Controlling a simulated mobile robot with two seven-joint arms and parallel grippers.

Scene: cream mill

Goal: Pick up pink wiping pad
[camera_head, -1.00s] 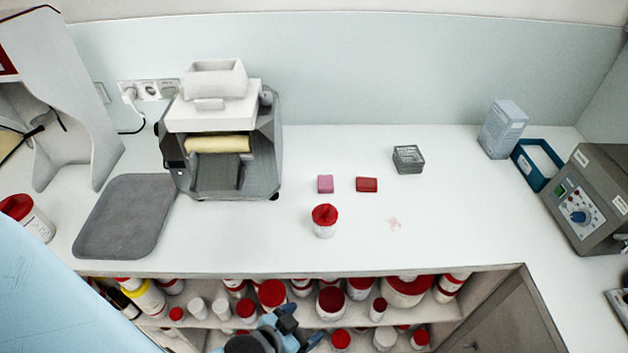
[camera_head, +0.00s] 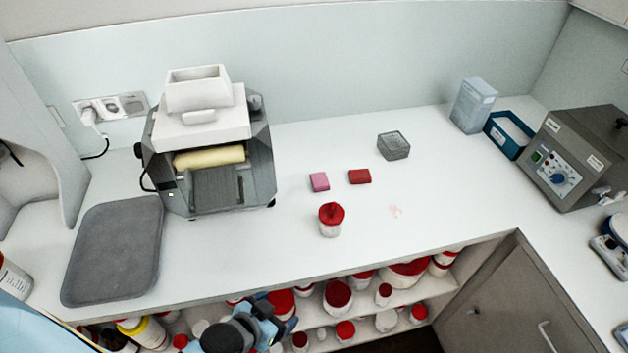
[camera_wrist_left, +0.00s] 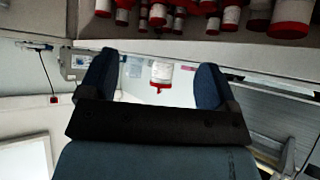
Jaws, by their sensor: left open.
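The pink wiping pad (camera_head: 319,182) lies flat on the white counter, left of a red pad (camera_head: 360,176) and behind a red-lidded jar (camera_head: 331,220). A faint pink stain (camera_head: 396,211) is on the counter to the right. My left gripper (camera_head: 274,316) is low in front of the counter's front edge, well short of the pink pad, empty. In the left wrist view its two fingers (camera_wrist_left: 155,75) stand wide apart, with the red-lidded jar (camera_wrist_left: 161,74) seen upside down beyond them. My right gripper is not in view.
A roller mill (camera_head: 207,150) and a grey tray (camera_head: 115,250) are on the left. A grey basket (camera_head: 393,146) stands behind the pads. A blue box (camera_head: 473,105), a blue frame (camera_head: 508,134) and a grey device (camera_head: 575,160) are at right. Shelves below hold several jars.

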